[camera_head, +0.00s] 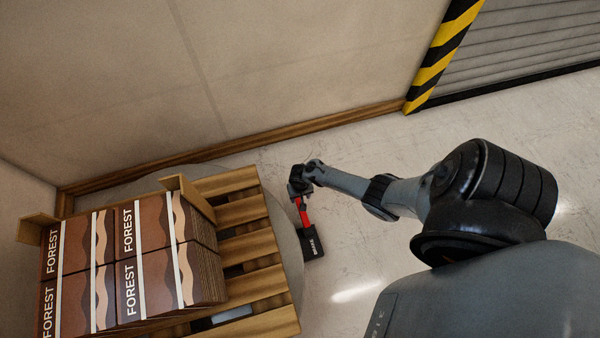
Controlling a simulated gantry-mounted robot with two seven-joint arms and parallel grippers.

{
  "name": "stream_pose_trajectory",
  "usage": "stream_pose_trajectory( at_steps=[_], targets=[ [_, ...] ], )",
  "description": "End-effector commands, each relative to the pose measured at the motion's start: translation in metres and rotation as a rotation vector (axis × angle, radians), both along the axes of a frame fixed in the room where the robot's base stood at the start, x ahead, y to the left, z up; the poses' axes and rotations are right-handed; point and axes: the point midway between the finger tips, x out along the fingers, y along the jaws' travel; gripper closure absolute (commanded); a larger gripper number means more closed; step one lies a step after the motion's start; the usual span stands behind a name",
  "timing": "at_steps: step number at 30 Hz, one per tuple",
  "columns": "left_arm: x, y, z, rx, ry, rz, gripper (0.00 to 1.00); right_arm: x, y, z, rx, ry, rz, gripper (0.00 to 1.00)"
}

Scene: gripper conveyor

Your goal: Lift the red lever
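The red lever (304,214) stands on a small black box (312,244) with white lettering, at the right edge of the round grey base under the pallet. My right arm comes in from the right, and its black gripper (297,193) is at the upper end of the lever. The gripper overlaps the lever's tip in this view. I cannot tell whether its fingers are around the lever, or open or shut. My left gripper is not in view.
A wooden pallet (252,247) on a round grey base (289,238) carries brown FOREST boxes (140,240) at the left. A wall with a wooden baseboard (330,122) runs behind. A yellow-black striped post (436,62) stands at the upper right. The floor below the forearm is clear.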

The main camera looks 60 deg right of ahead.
Motion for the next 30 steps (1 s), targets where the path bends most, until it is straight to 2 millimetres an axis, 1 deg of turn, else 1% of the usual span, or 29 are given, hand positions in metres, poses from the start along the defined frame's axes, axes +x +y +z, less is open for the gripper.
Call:
stream_pose_trajectory(
  at_steps=[1, 3, 12, 16, 21, 30],
  targets=[
    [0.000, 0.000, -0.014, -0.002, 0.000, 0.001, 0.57, 0.000, 0.000, -0.014, 0.000, 0.000, 0.000, 0.43],
    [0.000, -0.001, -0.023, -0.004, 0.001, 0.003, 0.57, 0.000, 0.000, -0.026, 0.000, 0.000, 0.001, 0.43],
    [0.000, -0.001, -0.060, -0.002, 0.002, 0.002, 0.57, 0.000, 0.000, -0.066, 0.000, 0.000, 0.000, 0.43],
    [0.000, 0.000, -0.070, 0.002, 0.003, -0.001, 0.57, 0.000, 0.000, -0.077, -0.001, -0.001, 0.000, 0.43],
    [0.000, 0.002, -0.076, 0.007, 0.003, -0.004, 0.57, 0.000, 0.000, -0.084, -0.001, -0.001, 0.000, 0.43],
    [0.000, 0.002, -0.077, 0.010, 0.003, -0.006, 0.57, 0.000, 0.000, -0.085, -0.001, -0.001, 0.000, 0.43]
  ],
)
